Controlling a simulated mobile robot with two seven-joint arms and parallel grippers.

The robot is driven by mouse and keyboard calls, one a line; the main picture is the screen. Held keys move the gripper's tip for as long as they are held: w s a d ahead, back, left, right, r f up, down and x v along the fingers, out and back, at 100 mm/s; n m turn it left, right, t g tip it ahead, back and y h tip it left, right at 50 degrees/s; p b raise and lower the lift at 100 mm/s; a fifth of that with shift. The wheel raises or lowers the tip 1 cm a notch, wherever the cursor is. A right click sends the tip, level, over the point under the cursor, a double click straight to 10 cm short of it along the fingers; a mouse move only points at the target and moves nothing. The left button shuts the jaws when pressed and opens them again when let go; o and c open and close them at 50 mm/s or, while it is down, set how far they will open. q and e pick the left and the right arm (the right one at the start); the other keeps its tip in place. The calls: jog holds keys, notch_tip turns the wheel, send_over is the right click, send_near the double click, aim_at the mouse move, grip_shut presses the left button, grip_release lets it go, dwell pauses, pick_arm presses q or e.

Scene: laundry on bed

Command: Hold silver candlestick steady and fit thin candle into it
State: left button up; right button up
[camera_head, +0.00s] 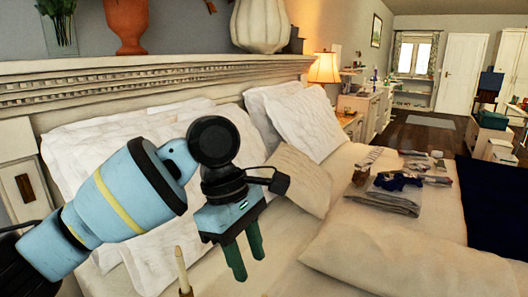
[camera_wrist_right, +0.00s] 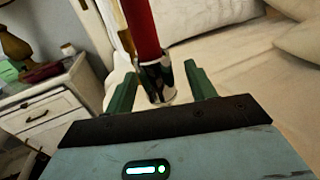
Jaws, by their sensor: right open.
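In the head view a thin cream candle (camera_head: 182,268) stands upright at the bottom edge, with the top of a brass-coloured holder (camera_head: 186,291) around its base. My left gripper (camera_head: 250,268) points down, right of the candle and apart from it. Its green fingers show obliquely with nothing visible between them. My right gripper (camera_wrist_right: 160,88) is open in the right wrist view. A thick red cylinder (camera_wrist_right: 141,25) with a shiny silver-and-dark end (camera_wrist_right: 156,80) shows between its fingers; contact is unclear. I cannot tell whether that end is the silver candlestick.
White pillows (camera_head: 305,125) line the headboard (camera_head: 90,92). Folded clothes (camera_head: 400,190) lie on the bed to the right, behind a front pillow (camera_head: 400,258). A white nightstand (camera_wrist_right: 45,115) stands at left in the wrist view.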

jog(key=v, duration=1)
jog(key=shift+s+d, duration=0.25)
jog(key=shift+s, duration=0.05)
